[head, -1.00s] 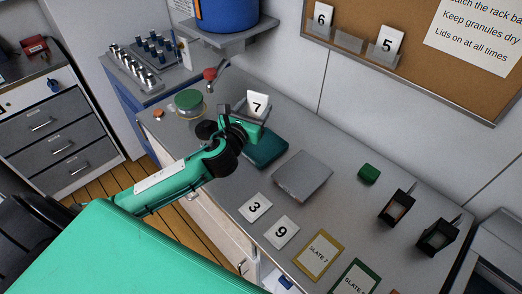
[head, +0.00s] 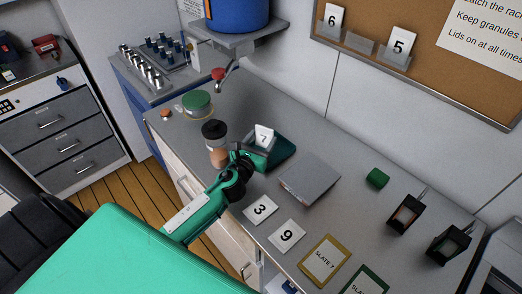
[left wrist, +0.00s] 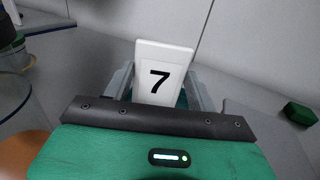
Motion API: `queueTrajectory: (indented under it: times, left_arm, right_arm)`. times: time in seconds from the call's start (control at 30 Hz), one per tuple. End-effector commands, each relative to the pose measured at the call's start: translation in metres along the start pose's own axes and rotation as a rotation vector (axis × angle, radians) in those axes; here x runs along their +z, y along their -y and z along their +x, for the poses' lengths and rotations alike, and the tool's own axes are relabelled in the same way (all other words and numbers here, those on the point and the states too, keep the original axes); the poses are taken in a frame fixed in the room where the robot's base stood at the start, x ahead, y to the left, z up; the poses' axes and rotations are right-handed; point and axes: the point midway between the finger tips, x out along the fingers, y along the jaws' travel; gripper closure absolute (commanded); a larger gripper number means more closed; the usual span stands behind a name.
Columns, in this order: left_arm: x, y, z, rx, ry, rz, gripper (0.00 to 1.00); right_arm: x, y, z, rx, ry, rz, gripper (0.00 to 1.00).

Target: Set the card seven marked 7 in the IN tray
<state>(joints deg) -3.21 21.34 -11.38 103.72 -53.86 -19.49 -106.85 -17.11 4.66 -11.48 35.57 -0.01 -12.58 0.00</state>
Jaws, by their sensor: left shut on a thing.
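The white card marked 7 (head: 264,136) is upright, slightly tilted, between the fingers of my left gripper (head: 259,151). The left wrist view shows the card's face (left wrist: 160,78) with a grey finger on each side. My left gripper is shut on the card's lower part, low over the near-left side of a dark teal tray (head: 283,149). No IN label is readable on this tray, and the gripper hides part of it. I cannot tell whether the card touches the tray. My right gripper is out of view.
A brown-filled jar with a black lid (head: 217,146) stands close left of the gripper. A grey flat-topped block (head: 309,182) is to the right. Cards 3 (head: 260,210) and 9 (head: 287,236) lie nearer. A green block (head: 377,178) is farther right.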

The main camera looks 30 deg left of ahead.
Motion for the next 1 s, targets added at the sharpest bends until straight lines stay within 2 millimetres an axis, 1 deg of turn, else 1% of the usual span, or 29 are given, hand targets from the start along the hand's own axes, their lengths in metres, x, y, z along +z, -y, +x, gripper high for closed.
queueTrajectory:
  times: [0.2,0.3,0.4,0.63,0.73,0.77,0.83,0.87,1.0]
  left_arm:
    - [-0.027,0.000,0.000,0.003,-0.003,-0.004,0.65]
    - [-0.037,0.000,0.000,0.001,-0.002,-0.003,0.65]
    - [-0.040,0.000,0.000,0.000,-0.002,-0.002,0.65]
    - [-0.039,0.000,0.000,0.000,-0.001,-0.001,0.65]
    - [-0.043,0.000,0.000,0.000,-0.001,-0.001,0.65]
    - [-0.041,0.000,0.000,0.000,-0.002,-0.001,0.37]
    - [-0.041,0.000,0.000,0.000,-0.002,-0.001,0.23]
    - [-0.041,0.000,0.000,0.000,-0.002,-0.001,0.21]
    - [-0.041,0.000,0.000,0.000,-0.002,-0.001,0.21]
  right_arm:
    - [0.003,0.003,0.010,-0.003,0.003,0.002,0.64]
    - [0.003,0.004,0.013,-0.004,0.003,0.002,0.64]
    - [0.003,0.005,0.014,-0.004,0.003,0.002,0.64]
    - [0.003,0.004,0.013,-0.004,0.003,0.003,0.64]
    - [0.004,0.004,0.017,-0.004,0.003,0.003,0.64]
    - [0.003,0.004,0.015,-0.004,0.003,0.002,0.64]
    - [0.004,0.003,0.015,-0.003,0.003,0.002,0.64]
    - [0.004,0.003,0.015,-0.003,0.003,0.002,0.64]
    - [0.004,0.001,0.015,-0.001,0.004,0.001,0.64]
